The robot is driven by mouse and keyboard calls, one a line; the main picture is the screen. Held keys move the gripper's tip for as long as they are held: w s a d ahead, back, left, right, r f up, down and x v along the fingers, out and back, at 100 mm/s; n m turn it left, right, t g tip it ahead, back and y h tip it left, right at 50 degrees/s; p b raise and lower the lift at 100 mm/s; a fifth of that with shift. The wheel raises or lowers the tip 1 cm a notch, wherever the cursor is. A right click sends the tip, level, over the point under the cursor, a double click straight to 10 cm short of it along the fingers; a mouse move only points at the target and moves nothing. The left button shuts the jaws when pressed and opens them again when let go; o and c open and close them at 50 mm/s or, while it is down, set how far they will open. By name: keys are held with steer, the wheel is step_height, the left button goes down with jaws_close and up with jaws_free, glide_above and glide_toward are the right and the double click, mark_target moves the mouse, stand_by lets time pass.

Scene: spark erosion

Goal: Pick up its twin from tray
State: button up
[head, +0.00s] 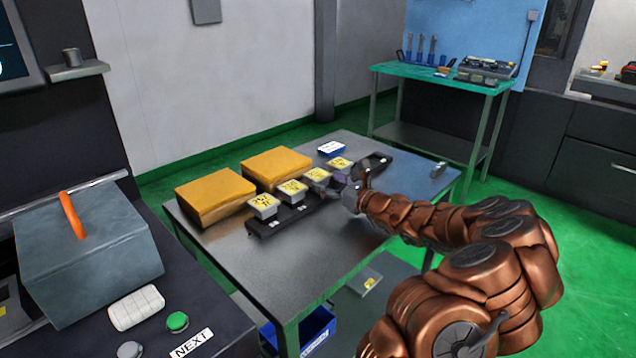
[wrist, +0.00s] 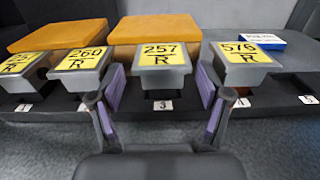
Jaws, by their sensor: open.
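A long dark tray (head: 270,228) with numbered slots lies on the metal table. In the wrist view it (wrist: 75,114) bears grey blocks with yellow number labels: a partly cut-off one (wrist: 22,82) at slot 1, 260 (wrist: 80,70) at slot 2, 257 (wrist: 161,68) at slot 3, and one reading about 576 (wrist: 243,68) at slot 4. The label at slot 1 is not fully readable. My gripper (wrist: 160,98) is open and empty, its purple-padded fingers to the left and right of block 257. The fingers do not visibly touch it. In the head view my gripper (head: 350,188) is at the tray.
Two orange-yellow boxes (head: 215,194) (head: 276,167) stand behind the tray. A blue-and-white box (head: 332,148) is at the back. Neighbouring blocks stand close to both fingers. Slot 5 (wrist: 308,99) looks empty. The front of the table (head: 300,260) is clear.

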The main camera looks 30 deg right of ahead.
mark_target(318, 174)
steer(key=shift+r+x, duration=0.1)
steer(key=shift+x, duration=1)
steer(key=shift+r+x, duration=0.15)
steer(key=shift+x, duration=1)
steer(key=shift+d, duration=0.1)
steer(key=c, duration=1.2)
